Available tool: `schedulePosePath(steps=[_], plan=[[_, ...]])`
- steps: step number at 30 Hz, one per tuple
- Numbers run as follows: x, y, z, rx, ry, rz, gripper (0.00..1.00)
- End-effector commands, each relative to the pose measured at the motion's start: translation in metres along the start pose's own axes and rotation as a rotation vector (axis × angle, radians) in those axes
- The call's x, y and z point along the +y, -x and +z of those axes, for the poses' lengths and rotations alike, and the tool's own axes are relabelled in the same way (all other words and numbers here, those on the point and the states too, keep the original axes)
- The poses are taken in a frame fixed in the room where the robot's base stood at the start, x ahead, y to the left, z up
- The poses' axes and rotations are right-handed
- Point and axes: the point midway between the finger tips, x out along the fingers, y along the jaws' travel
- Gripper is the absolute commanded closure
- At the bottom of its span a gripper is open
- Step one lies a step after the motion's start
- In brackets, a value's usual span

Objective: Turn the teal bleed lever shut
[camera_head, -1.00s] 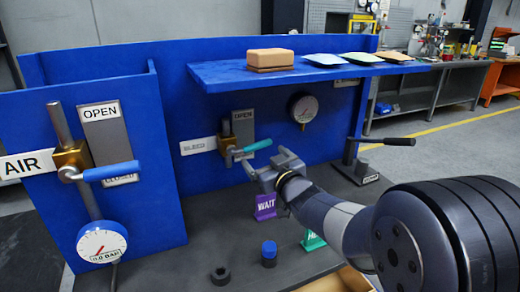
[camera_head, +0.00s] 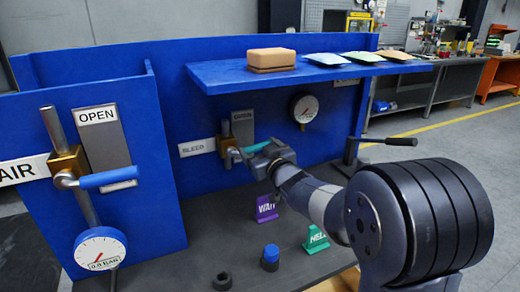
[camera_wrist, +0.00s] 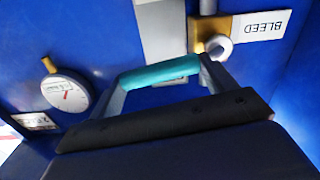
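The teal bleed lever (camera_head: 254,147) sticks out to the right from its brass valve on the blue panel, beside the BLEED label (camera_head: 197,147). In the wrist view the teal handle (camera_wrist: 160,72) lies crosswise in front of my gripper. My gripper (camera_wrist: 162,86) is open, with one finger near each end of the handle. I cannot tell whether either finger touches it. In the head view my gripper (camera_head: 255,160) is at the lever and covers part of it. The brass valve body (camera_wrist: 208,26) shows at the upper right of the wrist view.
A shelf (camera_head: 310,76) with a tan block (camera_head: 271,59) and several packets overhangs the lever. A gauge (camera_head: 304,109) is to its right. The AIR valve's blue lever (camera_head: 110,177) is at left. WAIT (camera_head: 266,207) and green (camera_head: 315,239) signs stand on the bench below.

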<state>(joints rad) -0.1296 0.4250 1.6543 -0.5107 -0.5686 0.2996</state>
Motion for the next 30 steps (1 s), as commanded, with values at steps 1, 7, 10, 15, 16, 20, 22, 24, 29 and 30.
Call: schedulePosePath(steps=[1, 7, 10, 15, 16, 20, 22, 24, 29, 30], plan=[[0.0, 0.0, 0.0, 0.0, 0.0, 0.0, 0.26], [0.0, 0.0, 0.0, 0.0, 0.0, 0.0, 0.43], [0.0, 0.0, 0.0, 0.0, 0.0, 0.0, 0.51], [0.0, 0.0, 0.0, 0.0, 0.0, 0.0, 0.62], [0.0, 0.0, 0.001, 0.0, -0.003, 0.0, 0.62], [0.0, 0.0, 0.006, -0.002, -0.065, 0.0, 0.62], [0.0, 0.0, 0.009, -0.002, -0.108, 0.0, 0.62], [0.0, 0.0, 0.011, -0.002, -0.14, 0.0, 0.62], [0.0, 0.0, 0.012, -0.001, -0.161, 0.0, 0.62], [0.0, 0.0, 0.012, -0.001, -0.162, 0.0, 0.62]])
